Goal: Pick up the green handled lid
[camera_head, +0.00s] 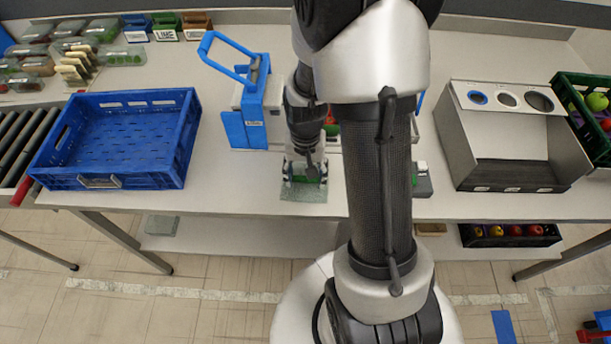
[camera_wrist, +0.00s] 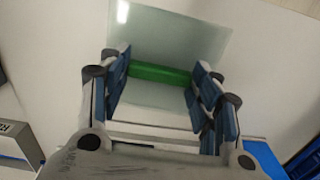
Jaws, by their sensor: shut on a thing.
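The green handled lid is a clear, glass-like square plate with a green bar handle. In the wrist view the lid (camera_wrist: 180,38) lies beyond my gripper (camera_wrist: 160,75), whose blue-padded fingers are shut on the two ends of the green handle (camera_wrist: 160,73). In the head view the lid (camera_head: 303,195) is at the front edge of the white table, under my gripper (camera_head: 304,176). My arm hides part of the area around it. I cannot tell whether the lid touches the table.
An empty blue crate (camera_head: 120,179) stands to the left by the roller conveyor (camera_head: 22,140). A grey box with round holes (camera_head: 515,112) stands to the right. Packed trays (camera_head: 82,38) sit at the back left.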

